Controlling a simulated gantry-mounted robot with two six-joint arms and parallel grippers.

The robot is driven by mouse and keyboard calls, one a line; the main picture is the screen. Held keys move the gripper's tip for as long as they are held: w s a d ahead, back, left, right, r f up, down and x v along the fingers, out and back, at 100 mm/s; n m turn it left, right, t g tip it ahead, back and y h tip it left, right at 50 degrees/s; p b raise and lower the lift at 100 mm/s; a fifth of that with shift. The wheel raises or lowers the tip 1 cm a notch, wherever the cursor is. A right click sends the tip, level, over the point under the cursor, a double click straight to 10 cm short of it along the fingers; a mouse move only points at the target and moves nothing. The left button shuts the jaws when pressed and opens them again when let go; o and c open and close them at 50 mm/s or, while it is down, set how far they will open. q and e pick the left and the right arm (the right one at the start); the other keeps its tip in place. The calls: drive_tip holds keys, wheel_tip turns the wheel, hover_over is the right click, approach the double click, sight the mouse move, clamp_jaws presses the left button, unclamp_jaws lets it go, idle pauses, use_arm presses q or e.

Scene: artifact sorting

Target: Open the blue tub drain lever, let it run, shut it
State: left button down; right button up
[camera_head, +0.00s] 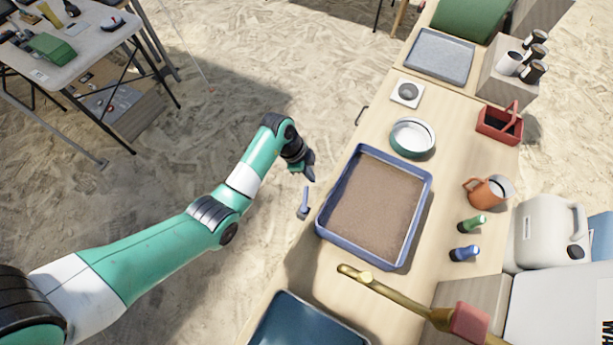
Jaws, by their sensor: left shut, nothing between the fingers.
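The blue tub (427,203) sits on the wooden bench and holds a brown, flat fill. My right gripper is not in view.
A round green-rimmed pan (412,153), an orange mug (483,192), a red caddy (488,127) and two small bottles (472,224) stand near the tub. A brush (400,298) lies below it. A dark blue tray (300,325) is at the bottom.

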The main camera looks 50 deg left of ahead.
use_arm(q)
drive_tip(key=b+x, duration=0.6)
drive_tip(key=x, duration=0.3)
drive_tip(key=shift+f, duration=0.35)
drive_tip(key=s+a, duration=0.1)
drive_tip(key=s+a+f+b, duration=0.1)
drive_tip(key=shift+s+a+f, duration=0.15)
drive_tip(key=shift+a+f, duration=0.05)
drive_tip(key=shift+a, duration=0.05)
